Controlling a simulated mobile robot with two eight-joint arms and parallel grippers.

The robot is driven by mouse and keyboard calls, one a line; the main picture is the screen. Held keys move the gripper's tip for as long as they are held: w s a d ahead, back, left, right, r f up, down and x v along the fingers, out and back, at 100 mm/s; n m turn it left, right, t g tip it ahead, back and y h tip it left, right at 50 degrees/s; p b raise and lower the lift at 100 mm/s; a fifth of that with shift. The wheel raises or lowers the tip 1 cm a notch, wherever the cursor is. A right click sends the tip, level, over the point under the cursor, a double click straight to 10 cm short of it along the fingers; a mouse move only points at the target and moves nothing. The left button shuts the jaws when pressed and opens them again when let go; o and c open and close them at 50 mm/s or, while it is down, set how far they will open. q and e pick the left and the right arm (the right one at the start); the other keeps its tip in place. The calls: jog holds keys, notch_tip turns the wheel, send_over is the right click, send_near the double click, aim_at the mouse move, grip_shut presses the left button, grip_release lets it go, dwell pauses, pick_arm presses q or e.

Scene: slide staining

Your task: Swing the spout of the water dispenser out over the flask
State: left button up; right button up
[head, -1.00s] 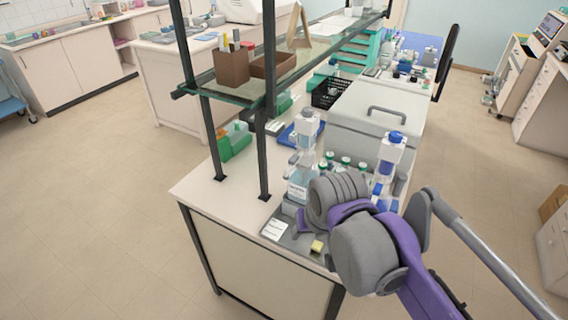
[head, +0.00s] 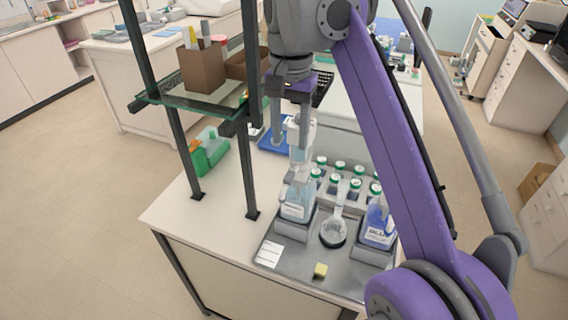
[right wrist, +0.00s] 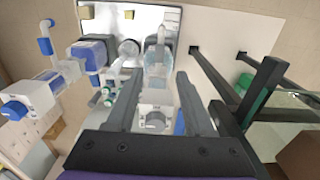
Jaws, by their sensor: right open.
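The water dispenser is a clear labelled bottle (head: 297,203) with a tall white pump head. It stands upright at the left of a grey tray. My right gripper (head: 290,138) is open and points down at the pump head. In the right wrist view the pump head (right wrist: 155,121) lies between the two spread fingers of my right gripper (right wrist: 158,82), with gaps on both sides. My left gripper is not in view.
A blue-liquid dispenser (head: 377,227) stands right of the flask. Several green-capped bottles (head: 355,184) stand behind. A shelf post (head: 247,170) rises close on the left. A yellow block (head: 320,270) and a white card (head: 269,254) lie on the grey tray (head: 294,268).

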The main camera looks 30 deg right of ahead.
aim_at(289, 175)
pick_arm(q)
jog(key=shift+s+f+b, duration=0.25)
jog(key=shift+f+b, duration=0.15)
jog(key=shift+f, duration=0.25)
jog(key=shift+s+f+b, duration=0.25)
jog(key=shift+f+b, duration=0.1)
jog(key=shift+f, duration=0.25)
pick_arm(e)
notch_tip(289, 175, down, 10)
jog(key=shift+r, duration=0.2)
grip_shut()
